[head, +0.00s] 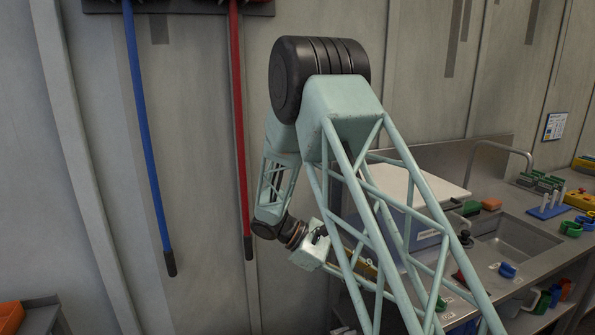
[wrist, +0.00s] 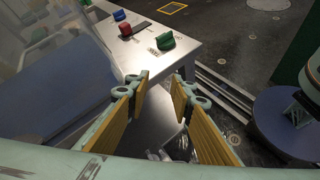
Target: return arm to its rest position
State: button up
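My arm, a pale green lattice with black joints, is folded in the middle of the head view. My gripper (wrist: 160,92) shows in the wrist view as two yellow-padded fingers spread apart, with nothing between them. It hangs in the air, with a metal counter edge and the dark floor beyond the fingertips. In the head view the wrist housing hangs low beside the forearm, and the fingers are mostly hidden behind the lattice.
A steel counter with a sink (head: 512,240) stands at the right, with several coloured items on it. A blue pole (head: 148,130) and a red pole (head: 239,130) hang on the wall at left. In the wrist view a green item (wrist: 165,41) and a red item (wrist: 125,29) sit on the counter.

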jog(key=s+d+r+m+y, duration=0.2)
jog(key=s+r+m+y, duration=0.1)
jog(key=s+r, duration=0.6)
jog(key=s+d+r+m+y, duration=0.2)
jog(key=s+r+y, duration=0.1)
jog(key=s+r, duration=0.55)
jog(key=s+a+r+m+t+y, duration=0.1)
jog(key=s+r+m+y, duration=0.1)
jog(key=s, duration=0.7)
jog(key=s+a+r+m+t+y, duration=0.1)
jog(key=s+r, duration=0.3)
jog(key=s, duration=0.5)
jog(key=s+a+r+m+t+y, duration=0.1)
jog(key=s+r+m+t+y, duration=0.1)
jog(key=s, duration=0.6)
jog(key=shift+s+a+r+m+t+y, duration=0.4)
jog(key=shift+r+m+t, duration=0.25)
jog(key=shift+m, duration=0.35)
